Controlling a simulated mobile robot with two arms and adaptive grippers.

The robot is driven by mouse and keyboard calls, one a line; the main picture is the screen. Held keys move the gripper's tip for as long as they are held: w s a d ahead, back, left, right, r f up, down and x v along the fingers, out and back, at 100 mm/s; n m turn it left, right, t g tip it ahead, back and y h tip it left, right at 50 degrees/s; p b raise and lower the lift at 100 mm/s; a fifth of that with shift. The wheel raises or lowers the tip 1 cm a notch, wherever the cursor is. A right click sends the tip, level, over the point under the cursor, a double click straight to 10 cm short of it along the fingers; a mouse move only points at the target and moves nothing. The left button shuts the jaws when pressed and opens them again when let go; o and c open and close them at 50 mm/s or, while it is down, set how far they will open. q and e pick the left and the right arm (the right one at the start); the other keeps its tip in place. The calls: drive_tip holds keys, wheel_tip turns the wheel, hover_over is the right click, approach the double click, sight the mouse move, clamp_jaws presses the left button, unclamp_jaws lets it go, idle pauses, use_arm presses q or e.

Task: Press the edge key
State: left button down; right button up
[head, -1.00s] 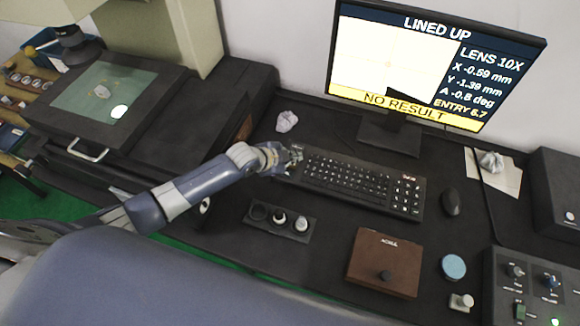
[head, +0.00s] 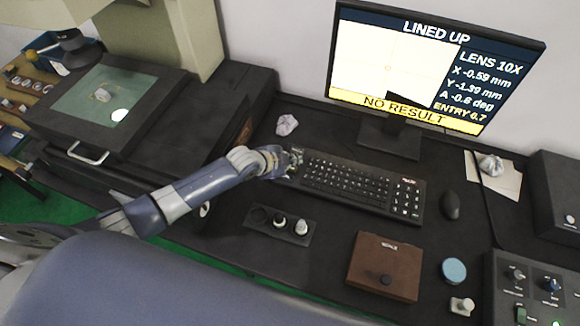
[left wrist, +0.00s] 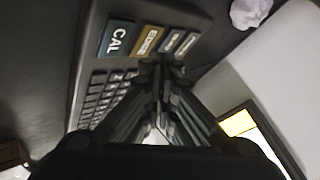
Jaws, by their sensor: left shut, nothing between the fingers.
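The black keyboard (head: 345,182) lies on the dark desk below the monitor. In the left wrist view its EDGE key (left wrist: 147,40) is brownish yellow with pale letters, between the blue-grey CAL key (left wrist: 117,38) and darker keys. My left gripper (head: 296,160) is shut and empty at the keyboard's left end. In the left wrist view its fingertips (left wrist: 161,68) show just below the EDGE key in the picture; I cannot tell whether they touch it. The monitor (head: 425,65) reads "LINED UP" and "NO RESULT". My right gripper is not in view.
A crumpled paper (head: 287,124) lies behind my left gripper. A black mouse (head: 451,205) is right of the keyboard. A brown box (head: 385,262) and a dark holder with round pieces (head: 262,216) are in front. The measuring stage (head: 60,115) stands at left.

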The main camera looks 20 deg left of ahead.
use_arm(q)
drive_tip(key=shift+f, duration=0.15)
drive_tip(key=shift+f+b, duration=0.3)
idle(0.6)
drive_tip(key=shift+f, duration=0.35)
drive_tip(key=shift+r, duration=0.15)
idle(0.4)
drive_tip(key=shift+r+p, duration=0.55)
drive_tip(key=shift+r, duration=0.1)
drive_tip(key=shift+r, duration=0.1)
